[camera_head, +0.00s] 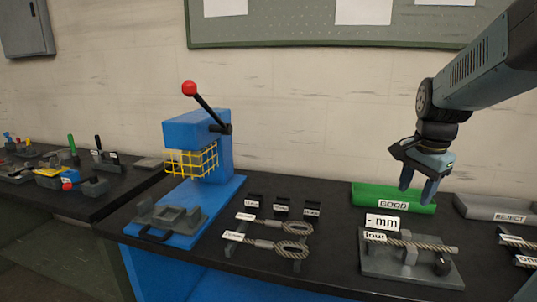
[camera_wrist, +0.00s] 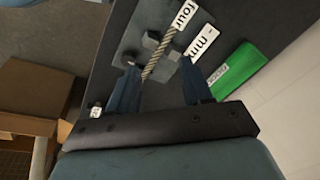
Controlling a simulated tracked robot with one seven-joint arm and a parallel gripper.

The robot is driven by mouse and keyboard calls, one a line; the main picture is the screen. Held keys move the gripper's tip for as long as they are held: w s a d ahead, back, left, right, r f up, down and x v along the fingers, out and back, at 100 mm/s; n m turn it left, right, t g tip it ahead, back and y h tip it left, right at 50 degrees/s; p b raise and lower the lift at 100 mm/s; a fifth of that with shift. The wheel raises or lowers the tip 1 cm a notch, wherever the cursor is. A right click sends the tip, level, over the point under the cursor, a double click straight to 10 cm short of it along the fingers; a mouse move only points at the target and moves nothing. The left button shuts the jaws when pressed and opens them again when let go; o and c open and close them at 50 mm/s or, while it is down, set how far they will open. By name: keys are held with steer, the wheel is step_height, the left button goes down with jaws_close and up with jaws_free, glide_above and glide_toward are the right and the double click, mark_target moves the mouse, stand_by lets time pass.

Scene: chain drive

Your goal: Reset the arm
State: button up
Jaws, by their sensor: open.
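My gripper (camera_head: 417,190) hangs from the arm at the right of the head view, fingers pointing down, open and empty. It is above the bench, in front of the green GOOD bin (camera_head: 393,197) and behind the gauge plate (camera_head: 410,262). In the wrist view, the two blue fingers (camera_wrist: 158,92) stand well apart. A rope piece labelled "four" (camera_head: 405,243) lies across the gauge plate, and shows between the fingers in the wrist view (camera_wrist: 158,58). A "- mm" card (camera_head: 382,222) stands behind the plate. The green bin also shows in the wrist view (camera_wrist: 236,72).
A blue press (camera_head: 196,130) with a red-knobbed lever and yellow guard stands left on the black bench. Two looped ropes (camera_head: 272,236) lie on a rack mid-bench. A grey REJECT bin (camera_head: 490,208) is at right. Another bench with tools (camera_head: 60,175) is at far left.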

steer(key=s+a+r+n+t, duration=0.2)
steer(key=s+a+n+t, duration=0.1)
steer(key=s+a+n, duration=0.7)
steer(key=s+n, duration=0.1)
steer(key=n, duration=0.1)
steer(key=shift+s+r+n+y, duration=0.2)
steer(key=shift+n+y, duration=0.1)
steer(key=shift+n, duration=0.1)
steer(key=shift+a, duration=0.1)
stand_by(1.1)
